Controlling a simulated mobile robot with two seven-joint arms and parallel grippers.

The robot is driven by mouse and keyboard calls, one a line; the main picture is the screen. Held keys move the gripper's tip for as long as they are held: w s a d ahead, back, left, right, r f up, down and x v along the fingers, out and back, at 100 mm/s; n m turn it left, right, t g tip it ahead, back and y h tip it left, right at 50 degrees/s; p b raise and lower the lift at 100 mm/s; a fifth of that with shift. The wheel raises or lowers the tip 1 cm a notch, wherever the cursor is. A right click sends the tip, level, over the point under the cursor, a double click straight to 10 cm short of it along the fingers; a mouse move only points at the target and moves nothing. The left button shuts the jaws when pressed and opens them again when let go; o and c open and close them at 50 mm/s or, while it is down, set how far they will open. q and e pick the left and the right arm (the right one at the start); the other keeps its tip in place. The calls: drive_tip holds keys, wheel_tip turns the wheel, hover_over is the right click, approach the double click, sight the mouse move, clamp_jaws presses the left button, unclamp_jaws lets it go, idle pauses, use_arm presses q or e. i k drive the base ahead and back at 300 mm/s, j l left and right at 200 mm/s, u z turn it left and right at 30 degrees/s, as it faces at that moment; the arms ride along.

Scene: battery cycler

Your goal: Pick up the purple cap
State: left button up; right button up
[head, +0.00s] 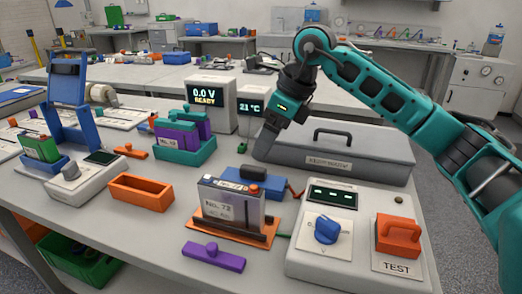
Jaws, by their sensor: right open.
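The purple cap (213,256) is a flat bar with a round knob on top. It lies near the front edge of the workbench, in front of the battery labelled No. 72 (228,205), apart from it. My right gripper (266,143) is open and empty. It hangs higher and farther back than the cap, beside the left end of the grey lidded box. Its fingertips are small and partly blurred in with the dark gripper body. My left gripper is not in view.
The battery stands on an orange-brown plate (262,240). The control box (362,270) with a blue knob and orange TEST handle stands right of the cap. The bench left of the cap is clear.

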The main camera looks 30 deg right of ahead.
sight(210, 253)
drive_tip(key=k, duration=1)
